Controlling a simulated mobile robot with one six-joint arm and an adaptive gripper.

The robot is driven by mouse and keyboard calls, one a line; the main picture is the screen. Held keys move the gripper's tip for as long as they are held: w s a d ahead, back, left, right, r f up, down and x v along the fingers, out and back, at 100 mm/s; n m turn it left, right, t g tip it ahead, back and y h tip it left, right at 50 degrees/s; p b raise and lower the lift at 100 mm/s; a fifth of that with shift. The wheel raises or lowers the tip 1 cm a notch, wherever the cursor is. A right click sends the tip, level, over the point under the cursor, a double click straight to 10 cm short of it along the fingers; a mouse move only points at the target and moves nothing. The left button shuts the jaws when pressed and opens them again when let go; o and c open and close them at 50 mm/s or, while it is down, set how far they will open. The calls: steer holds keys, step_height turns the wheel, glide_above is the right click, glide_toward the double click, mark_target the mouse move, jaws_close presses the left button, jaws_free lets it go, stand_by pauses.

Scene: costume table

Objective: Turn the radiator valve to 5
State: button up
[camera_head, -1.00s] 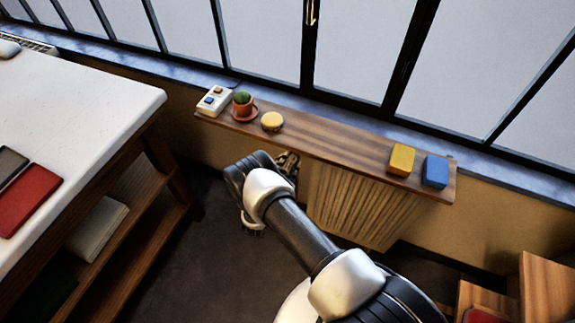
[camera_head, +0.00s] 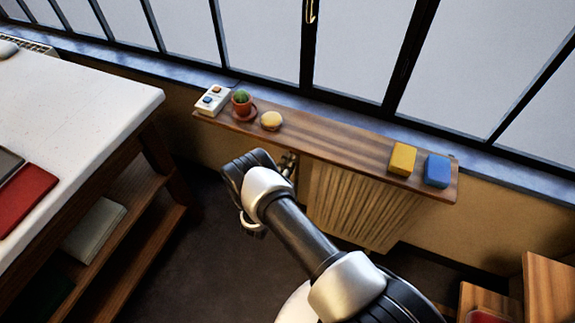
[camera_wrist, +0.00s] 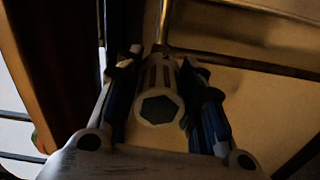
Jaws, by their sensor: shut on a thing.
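The radiator valve (camera_wrist: 158,109) shows in the wrist view as a pale ribbed cylinder with a dark hexagonal end facing the camera. My gripper (camera_wrist: 162,72) has one finger on each side of it and is shut on it. Behind the valve a thin pipe runs upward in the picture. No number on the valve is readable. In the head view the radiator (camera_head: 360,205) stands under the wooden shelf, and my gripper (camera_head: 288,163) is at its left end, mostly behind my wrist, which hides the valve.
The shelf (camera_head: 335,150) above the radiator carries a white box with buttons (camera_head: 211,100), a potted cactus (camera_head: 242,105), a round yellow thing (camera_head: 271,120), a yellow block (camera_head: 402,159) and a blue block (camera_head: 437,170). A white-topped table (camera_head: 90,100) stands left. Dark floor lies between.

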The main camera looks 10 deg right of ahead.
steer(key=m, duration=0.6)
steer(key=shift+f+m, duration=0.1)
steer(key=shift+m, duration=0.2)
steer(key=m, duration=0.4)
steer(key=shift+a+m, duration=0.1)
steer(key=shift+m, duration=0.2)
steer(key=shift+m+p, duration=0.45)
steer(key=shift+m, duration=0.35)
steer(key=m+p, duration=0.2)
steer(key=p, duration=0.2)
steer(key=shift+r, duration=0.2)
steer(key=shift+w+m+p, duration=0.1)
steer(key=shift+m+p, duration=0.5)
steer(key=shift+p, duration=0.3)
steer(key=shift+f+p, duration=0.2)
steer(key=shift+p, duration=0.25)
steer(key=o, duration=1.1)
steer(key=shift+c, duration=0.2)
